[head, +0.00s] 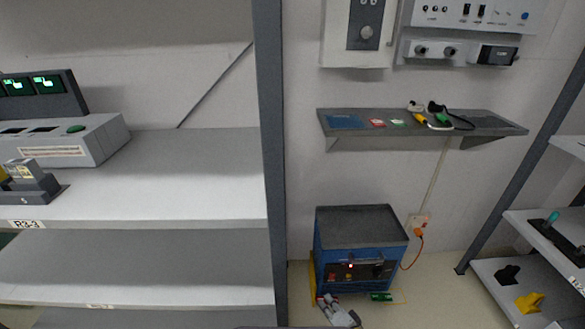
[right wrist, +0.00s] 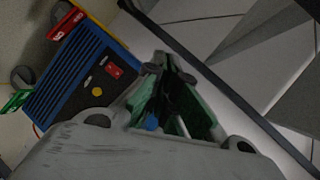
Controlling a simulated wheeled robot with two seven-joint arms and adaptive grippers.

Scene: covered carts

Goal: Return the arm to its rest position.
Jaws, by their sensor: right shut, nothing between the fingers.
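My right gripper (head: 328,300) shows at the bottom of the head view, low in front of the blue cabinet (head: 360,243). Only its grey end shows there; the rest of the arm is out of frame. In the right wrist view the gripper (right wrist: 168,65) is shut and empty, with dark and green parts between its grey links. The blue cabinet also shows in that view (right wrist: 75,88), turned on its side, beyond the fingers at left. I cannot tell whether the fingers touch it. My left gripper is not in view.
A grey shelf rack (head: 190,170) with a console (head: 65,140) stands at left. A wall shelf (head: 345,123) holds small items above the cabinet. An orange cable (head: 415,250) runs from a wall socket. Another rack (head: 545,245) stands at right. Some bare floor lies right of the cabinet.

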